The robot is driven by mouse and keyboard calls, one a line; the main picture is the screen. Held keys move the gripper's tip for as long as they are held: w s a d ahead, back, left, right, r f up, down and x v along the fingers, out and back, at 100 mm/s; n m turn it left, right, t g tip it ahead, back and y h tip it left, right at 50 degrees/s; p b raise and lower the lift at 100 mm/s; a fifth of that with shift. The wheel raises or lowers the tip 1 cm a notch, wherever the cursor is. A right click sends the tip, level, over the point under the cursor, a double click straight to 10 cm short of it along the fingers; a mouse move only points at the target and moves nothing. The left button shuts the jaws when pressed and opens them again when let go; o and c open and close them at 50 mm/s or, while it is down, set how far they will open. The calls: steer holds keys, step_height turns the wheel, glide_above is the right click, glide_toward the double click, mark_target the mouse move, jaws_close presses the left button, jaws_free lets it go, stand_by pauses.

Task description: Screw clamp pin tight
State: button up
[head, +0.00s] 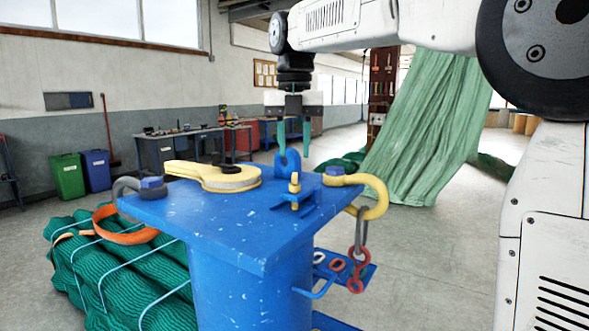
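A blue clamp (297,207) with a short yellow pin (295,183) standing upright in it sits near the right-front part of a blue pedestal top (215,215). I take this yellow pin to be the clamp pin; how far it is screwed in cannot be told. A blue lug with a rounded opening (286,168) stands just behind it. My gripper (293,147) points down above the lug, with its two teal fingers apart and nothing seen between them. Whether the fingertips touch the lug cannot be told.
A yellow flat fitting (213,176) lies on the top. A grey shackle (125,186) is at the left corner, a yellow one (372,192) with hanging links (358,255) at the right. Green netting (75,260) and an orange strap (118,236) lie left. Open floor lies right.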

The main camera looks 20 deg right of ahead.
mark_target(294, 175)
steer(key=shift+f, duration=2.6)
jaws_close()
steer(key=shift+m, duration=0.3)
